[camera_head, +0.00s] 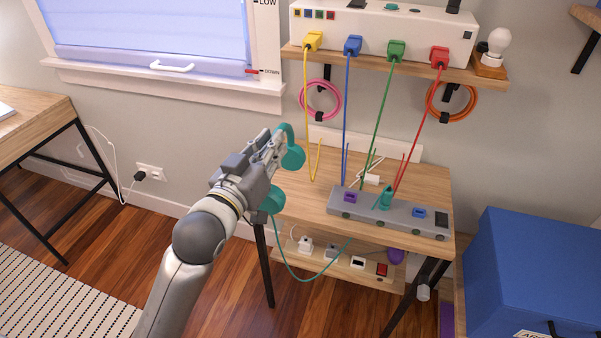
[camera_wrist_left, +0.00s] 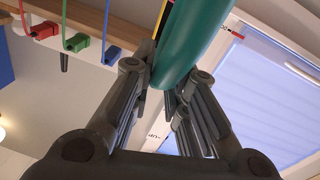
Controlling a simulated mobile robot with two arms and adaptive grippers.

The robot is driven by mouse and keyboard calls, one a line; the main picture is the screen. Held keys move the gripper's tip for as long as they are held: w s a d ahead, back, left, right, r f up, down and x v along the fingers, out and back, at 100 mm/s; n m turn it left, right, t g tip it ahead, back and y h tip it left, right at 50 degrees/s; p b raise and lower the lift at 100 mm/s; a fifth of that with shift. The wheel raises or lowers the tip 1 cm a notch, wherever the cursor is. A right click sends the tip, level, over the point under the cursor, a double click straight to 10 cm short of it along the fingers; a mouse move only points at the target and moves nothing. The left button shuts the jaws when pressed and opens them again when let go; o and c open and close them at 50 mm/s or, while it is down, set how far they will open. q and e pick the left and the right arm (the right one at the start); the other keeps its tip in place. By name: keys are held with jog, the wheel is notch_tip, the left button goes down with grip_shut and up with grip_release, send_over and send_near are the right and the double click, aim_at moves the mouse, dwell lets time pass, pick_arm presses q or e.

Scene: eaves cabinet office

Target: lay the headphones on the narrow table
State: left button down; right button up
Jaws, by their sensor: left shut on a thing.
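My left gripper (camera_head: 273,150) is shut on the teal headphones (camera_head: 292,158). In the head view one ear cup shows beyond the fingers and the other (camera_head: 271,200) hangs below the gripper; most of the band is hidden by the gripper. In the left wrist view the teal headphones (camera_wrist_left: 187,45) pass between the fingers (camera_wrist_left: 165,85). A teal cable hangs from the lower cup and loops past the table's front edge. The narrow wooden table (camera_head: 300,190) stands against the wall. The headphones appear over its left end; their height above it is hard to tell. My right gripper is not in view.
A grey power strip (camera_head: 390,212) with plugs lies on the table's right part. Yellow, blue, green and red cables run down from a white box (camera_head: 375,32) on the wall shelf (camera_head: 400,65). A blue box (camera_head: 535,275) stands at right. The table's left end looks mostly clear.

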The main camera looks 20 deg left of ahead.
aim_at(287, 143)
pick_arm(q)
jog(key=w+f, duration=0.2)
jog(key=w, duration=0.2)
jog(key=w+f, duration=0.3)
jog(key=w, duration=0.1)
jog(key=w+f, duration=0.3)
jog(key=w, duration=0.1)
jog(key=shift+a+f, duration=0.1)
jog(key=shift+a, duration=0.3)
jog(key=shift+w+f, duration=0.2)
jog(key=shift+f, duration=0.55)
jog(key=shift+w+f, duration=0.25)
jog(key=shift+f, duration=0.5)
jog(key=shift+w+f, duration=0.2)
jog(key=shift+f, duration=0.55)
jog(key=shift+f, duration=0.1)
jog(key=c, duration=1.4)
grip_release()
jog(key=shift+c, duration=0.2)
